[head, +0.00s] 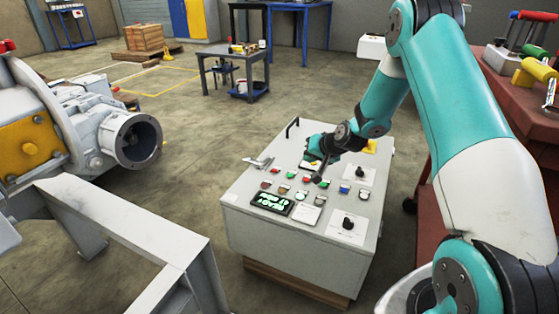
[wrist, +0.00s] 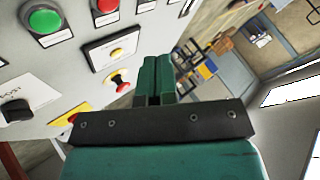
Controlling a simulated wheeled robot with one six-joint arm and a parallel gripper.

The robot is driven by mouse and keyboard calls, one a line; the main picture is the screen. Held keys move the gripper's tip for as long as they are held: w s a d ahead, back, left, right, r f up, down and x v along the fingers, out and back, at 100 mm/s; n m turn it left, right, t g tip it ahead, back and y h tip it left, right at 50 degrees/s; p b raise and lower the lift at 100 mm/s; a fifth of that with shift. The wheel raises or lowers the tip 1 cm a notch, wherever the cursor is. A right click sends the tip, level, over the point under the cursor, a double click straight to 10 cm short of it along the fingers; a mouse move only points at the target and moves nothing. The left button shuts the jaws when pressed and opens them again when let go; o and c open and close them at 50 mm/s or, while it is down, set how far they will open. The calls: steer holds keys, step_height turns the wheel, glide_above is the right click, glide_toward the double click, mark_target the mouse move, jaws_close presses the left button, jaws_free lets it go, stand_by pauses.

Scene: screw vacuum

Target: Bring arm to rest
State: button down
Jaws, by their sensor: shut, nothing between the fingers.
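My arm (head: 470,120) is teal and white and reaches from the right down over a grey control panel (head: 240,192). My gripper (head: 318,180) is over the panel's rows of buttons in the head view. In the wrist view my gripper (wrist: 157,75) shows green fingers pressed together with nothing between them. A green button (wrist: 43,22), a red button (wrist: 106,5) and a small plate with a yellow button (wrist: 118,53) are on the panel beside the fingers. I cannot tell whether the fingertips touch the panel.
A grey machine with a round flanged opening (head: 137,138) and a grey metal frame (head: 130,215) stand left of the panel. A red tool cart (head: 500,85) is at the right. A dark table (head: 235,60) stands behind, with open floor between.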

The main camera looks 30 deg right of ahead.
steer(key=shift+a, duration=0.1)
steer(key=s+a+r+n+g+y, duration=0.2)
steer(key=s+a+r+n, duration=0.2)
steer(key=s+a+r, duration=0.55)
steer(key=s+a+r+n+g+y, duration=0.1)
steer(key=s+a+r+n+g, duration=0.25)
steer(key=a+r, duration=0.6)
steer(key=s+a+r+n+g+h, duration=0.1)
steer(key=s+a+r+n+g, duration=0.2)
steer(key=s, duration=0.9)
steer(key=s+a+n+g, duration=0.1)
steer(key=s+a+n, duration=0.3)
steer(key=s, duration=0.7)
step_height(320, 180, up, 32)
steer(key=m+p, duration=0.1)
steer(key=p, duration=3.1)
steer(key=shift+a+r, duration=0.25)
steer(key=shift+a, duration=0.15)
steer(key=shift+t, duration=0.25)
